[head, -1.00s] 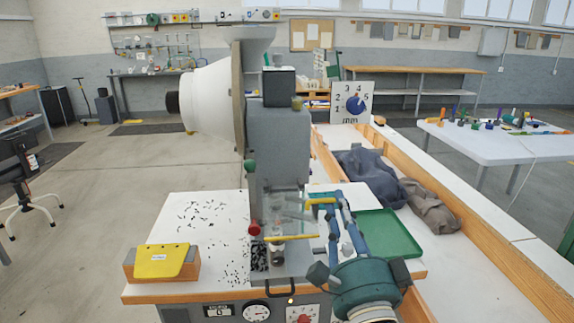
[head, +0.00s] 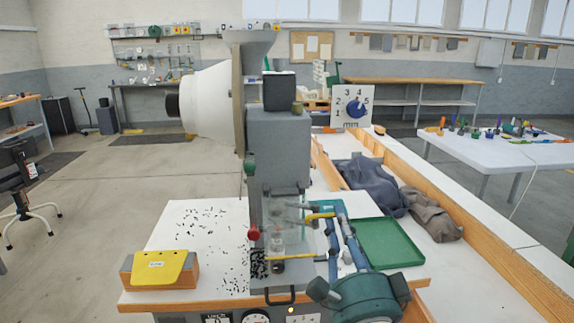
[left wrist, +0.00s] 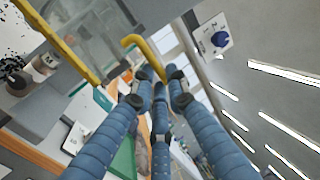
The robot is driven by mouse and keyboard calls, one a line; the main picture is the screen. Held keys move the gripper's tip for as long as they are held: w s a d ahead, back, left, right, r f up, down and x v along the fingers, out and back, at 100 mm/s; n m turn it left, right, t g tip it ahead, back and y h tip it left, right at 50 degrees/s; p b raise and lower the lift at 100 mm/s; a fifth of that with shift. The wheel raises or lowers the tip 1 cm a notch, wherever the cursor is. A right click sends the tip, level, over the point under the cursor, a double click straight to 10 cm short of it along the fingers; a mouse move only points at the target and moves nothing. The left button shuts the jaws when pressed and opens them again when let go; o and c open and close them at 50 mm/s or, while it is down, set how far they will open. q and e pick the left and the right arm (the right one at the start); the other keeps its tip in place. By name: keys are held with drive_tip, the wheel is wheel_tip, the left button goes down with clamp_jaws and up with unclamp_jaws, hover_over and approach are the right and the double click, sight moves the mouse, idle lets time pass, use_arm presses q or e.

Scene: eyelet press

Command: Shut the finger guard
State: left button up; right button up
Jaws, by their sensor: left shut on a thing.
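The finger guard is a clear panel (head: 290,238) on the front of the grey eyelet press (head: 280,150). A yellow bar (head: 290,257) runs along its lower edge, and a yellow hooked handle (head: 320,216) stands at its right side. In the left wrist view the yellow bar (left wrist: 62,45) and the handle (left wrist: 145,52) also show. My left gripper (head: 331,214), with blue segmented fingers, comes in from the lower right and is shut on the handle. Its fingertips (left wrist: 153,77) close around the handle's lower end. My right gripper is not in view.
A yellow pad on a wooden block (head: 160,268) sits at the table's left front. Small black bits lie scattered on the white table (head: 190,215). A green tray (head: 390,243) is right of the press. A red knob (head: 253,233) is on the press's left side.

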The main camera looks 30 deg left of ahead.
use_arm(q)
drive_tip(key=shift+w+a+f+b, duration=0.2)
drive_tip(key=shift+f+b, duration=0.1)
drive_tip(key=shift+f, duration=0.25)
drive_tip(key=shift+w+a+f+b, duration=0.25)
drive_tip(key=shift+w+f+b, duration=0.2)
drive_tip(key=shift+f+b, duration=0.2)
drive_tip(key=shift+w+a+f+b, duration=0.2)
drive_tip(key=shift+f+b, duration=0.2)
drive_tip(key=shift+w+a+f, duration=0.3)
drive_tip(key=shift+f, duration=0.05)
